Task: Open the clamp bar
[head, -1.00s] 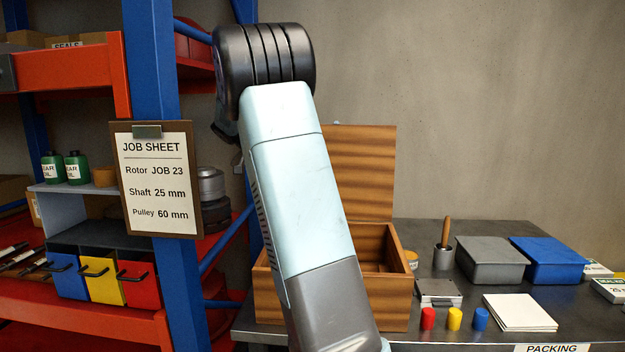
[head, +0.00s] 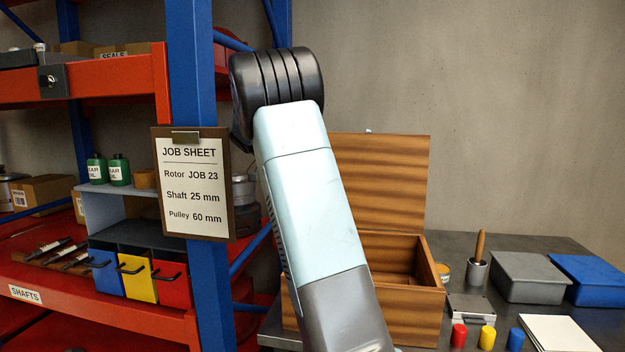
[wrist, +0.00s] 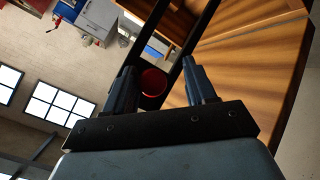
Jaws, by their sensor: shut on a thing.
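In the wrist view my gripper (wrist: 159,70) has its two dark fingers apart, with a round red end (wrist: 153,83) between them. The gripper is shut on this red piece. A dark bar (wrist: 181,66) runs diagonally just behind the fingers, and the red end appears to be beside or on it. I cannot tell for sure that this is the clamp bar or how far it is swung. In the head view my arm hides the gripper, and no clamp bar shows there.
An open wooden box (head: 422,318) stands on the grey bench (head: 590,242), behind my arm. A blue rack post (head: 190,90) with a job sheet (head: 191,185) is close on the left. Grey (head: 527,279) and blue (head: 592,281) boxes stand at the right.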

